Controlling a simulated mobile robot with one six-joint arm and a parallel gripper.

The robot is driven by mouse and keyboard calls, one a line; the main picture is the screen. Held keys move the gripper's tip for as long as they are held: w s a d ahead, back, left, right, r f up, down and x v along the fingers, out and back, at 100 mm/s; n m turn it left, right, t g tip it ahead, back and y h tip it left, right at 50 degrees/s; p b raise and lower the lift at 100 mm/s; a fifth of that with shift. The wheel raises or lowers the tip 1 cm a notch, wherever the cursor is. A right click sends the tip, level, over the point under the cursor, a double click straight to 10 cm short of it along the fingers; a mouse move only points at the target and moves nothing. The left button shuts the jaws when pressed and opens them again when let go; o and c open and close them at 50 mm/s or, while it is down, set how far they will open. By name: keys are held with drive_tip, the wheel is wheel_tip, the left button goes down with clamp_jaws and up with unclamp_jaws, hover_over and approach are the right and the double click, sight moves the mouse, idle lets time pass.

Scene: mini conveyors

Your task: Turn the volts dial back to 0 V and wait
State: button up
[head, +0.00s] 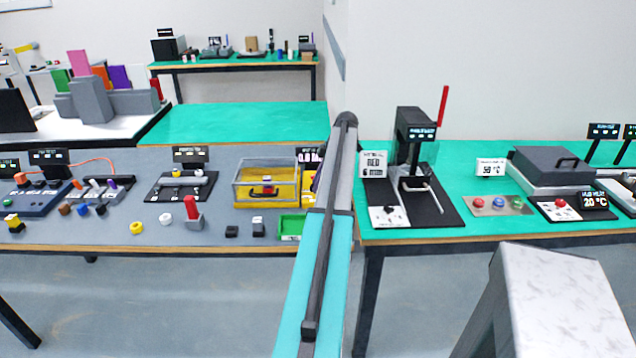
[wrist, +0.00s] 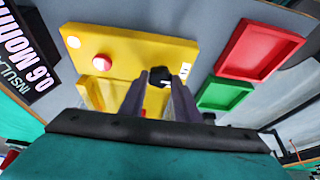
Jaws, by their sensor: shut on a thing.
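The volts dial appears to be the black knob (wrist: 160,76) on the yellow box (wrist: 130,42) in the wrist view. My gripper (wrist: 161,82) is shut on this knob, one finger on each side. The knob's pointer and most of its scale are hidden; only a small white label (wrist: 185,71) shows beside it. The yellow box also shows in the head view (head: 308,188), partly hidden behind my arm. A black sign (wrist: 32,80) beside the box reads INSULATION and about 0.6 MOhm. My gripper is hidden in the head view.
A clear-walled yellow box (head: 266,199) stands left of my arm in the head view.

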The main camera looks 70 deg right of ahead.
drive_tip(key=o, duration=1)
drive_tip(key=shift+o, duration=0.2)
drive_tip(key=shift+r, duration=0.1)
drive_tip(key=b+v, duration=0.1)
drive_tip(key=v, duration=1.2)
drive_tip(key=shift+r, duration=0.3)
drive_tip(key=shift+s+r, duration=0.1)
drive_tip(key=shift+s, duration=0.05)
